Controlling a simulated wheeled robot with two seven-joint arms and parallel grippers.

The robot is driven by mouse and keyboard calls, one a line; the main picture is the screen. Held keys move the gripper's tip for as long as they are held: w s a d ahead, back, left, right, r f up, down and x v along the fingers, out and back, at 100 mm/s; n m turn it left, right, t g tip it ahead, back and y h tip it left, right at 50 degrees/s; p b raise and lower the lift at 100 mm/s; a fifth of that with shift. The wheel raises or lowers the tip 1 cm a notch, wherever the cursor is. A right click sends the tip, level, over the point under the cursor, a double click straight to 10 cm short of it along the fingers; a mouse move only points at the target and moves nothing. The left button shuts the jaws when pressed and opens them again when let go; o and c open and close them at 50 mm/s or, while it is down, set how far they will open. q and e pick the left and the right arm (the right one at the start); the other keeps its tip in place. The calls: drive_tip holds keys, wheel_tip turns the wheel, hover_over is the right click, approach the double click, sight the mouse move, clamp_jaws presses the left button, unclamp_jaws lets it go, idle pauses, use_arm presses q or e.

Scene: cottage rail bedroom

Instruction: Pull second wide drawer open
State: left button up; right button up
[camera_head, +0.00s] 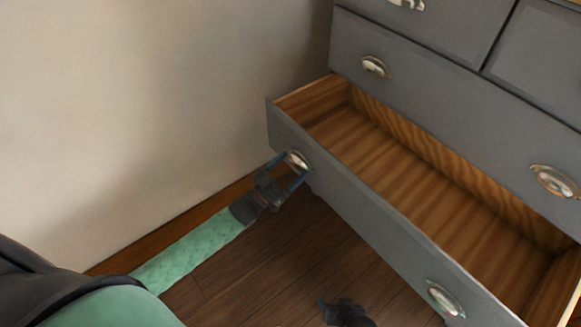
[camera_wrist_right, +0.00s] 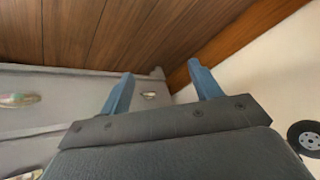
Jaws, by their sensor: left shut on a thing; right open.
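A grey dresser (camera_head: 440,95) stands at the right of the head view. Its second wide drawer (camera_head: 340,195) is pulled well out, showing an empty wooden inside. My left gripper (camera_head: 288,166) is shut on this drawer's left metal handle (camera_head: 299,158). The drawer's right handle (camera_head: 445,298) is free. My right gripper (camera_head: 336,303) is low at the bottom of the head view, apart from the drawer. In the right wrist view its two blue fingers (camera_wrist_right: 161,84) are spread and empty, with the grey drawer front (camera_wrist_right: 45,112) beyond them.
The wide drawer above (camera_head: 450,115) is shut, and so are the smaller top drawers. A plain wall (camera_head: 140,110) with a wooden skirting board runs along the left. The dark plank floor (camera_head: 250,265) is clear in front of the dresser.

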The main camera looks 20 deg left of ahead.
use_arm(q)
drive_tip(key=o, duration=1.1)
drive_tip(key=shift+o, duration=0.2)
drive_tip(key=shift+s+a+f, duration=0.3)
drive_tip(key=shift+s, duration=0.05)
drive_tip(key=b+v, duration=0.1)
drive_tip(key=v, duration=0.5)
drive_tip(key=shift+s+a, duration=0.2)
drive_tip(key=shift+s, duration=0.1)
use_arm(e)
drive_tip(key=f, duration=0.4)
drive_tip(key=shift+s+f, duration=0.25)
drive_tip(key=shift+f, duration=0.05)
drive_tip(key=shift+w+r, duration=0.2)
drive_tip(key=shift+r, duration=0.05)
